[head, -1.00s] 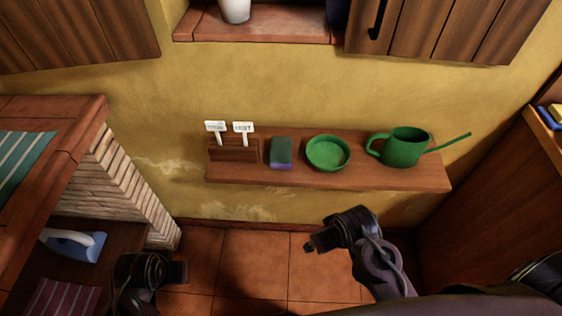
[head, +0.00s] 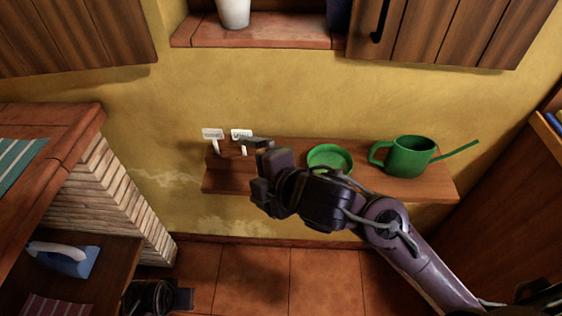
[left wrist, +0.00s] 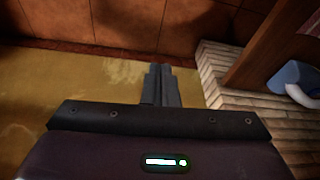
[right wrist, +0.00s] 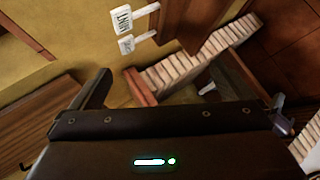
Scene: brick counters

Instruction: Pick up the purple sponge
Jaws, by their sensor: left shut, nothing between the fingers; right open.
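The purple sponge does not show in the head view now; my right gripper covers the place on the wooden shelf (head: 425,190) where a dark green block with a purple edge stood a second ago. My left gripper (head: 184,298) is low at the bottom left, shut and empty in the left wrist view (left wrist: 160,85).
Right of my right gripper, a green dish (head: 330,158) and a green watering can (head: 410,157) stand on the shelf. White plant labels (head: 213,134) stand at its left end. A brick counter (head: 125,190) is at the left, with a blue iron (head: 68,262) on a lower level.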

